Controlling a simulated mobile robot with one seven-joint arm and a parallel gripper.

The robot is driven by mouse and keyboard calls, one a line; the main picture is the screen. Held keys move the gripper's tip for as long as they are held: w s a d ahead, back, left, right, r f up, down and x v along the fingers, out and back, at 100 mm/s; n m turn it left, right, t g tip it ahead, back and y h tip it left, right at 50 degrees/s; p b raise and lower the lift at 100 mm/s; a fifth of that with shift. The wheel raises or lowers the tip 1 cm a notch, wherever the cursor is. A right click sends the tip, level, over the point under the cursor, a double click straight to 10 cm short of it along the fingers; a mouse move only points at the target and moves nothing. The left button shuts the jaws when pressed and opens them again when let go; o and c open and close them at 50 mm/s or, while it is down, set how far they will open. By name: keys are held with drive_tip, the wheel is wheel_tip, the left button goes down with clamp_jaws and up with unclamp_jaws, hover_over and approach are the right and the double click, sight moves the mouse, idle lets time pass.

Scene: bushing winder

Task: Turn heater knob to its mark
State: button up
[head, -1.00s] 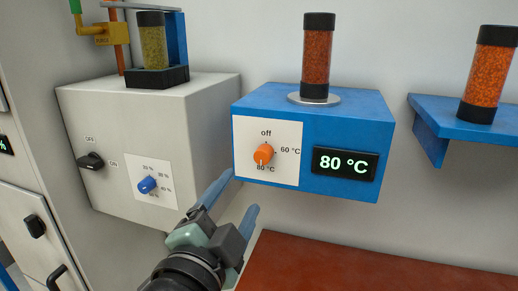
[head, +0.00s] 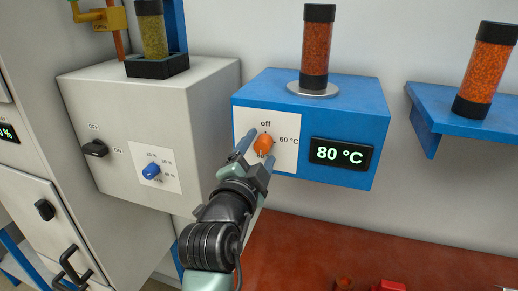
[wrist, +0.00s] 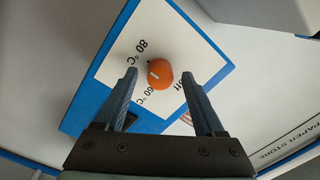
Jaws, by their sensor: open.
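The orange heater knob (head: 264,142) is on a white dial plate (head: 286,163) on the front of the blue heater box (head: 345,106). The plate is marked off, 60 °C and 80 °C. The display (head: 340,153) reads 80 °C. My gripper (head: 259,147) is open at the knob. In the wrist view my gripper's fingertips (wrist: 159,76) appear on either side of the knob, with gaps. I cannot tell whether they reach its depth. My finger partly covers the 80 °C label in the head view.
A grey cabinet (head: 130,110) with a black switch (head: 95,148) and a blue knob (head: 151,171) stands left. An orange-filled cylinder (head: 318,50) stands on the heater. A blue shelf (head: 440,112) with another cylinder (head: 486,70) is right. The red-brown surface (head: 330,240) below is mostly clear.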

drive_tip(key=shift+c, duration=0.3)
clamp_jaws()
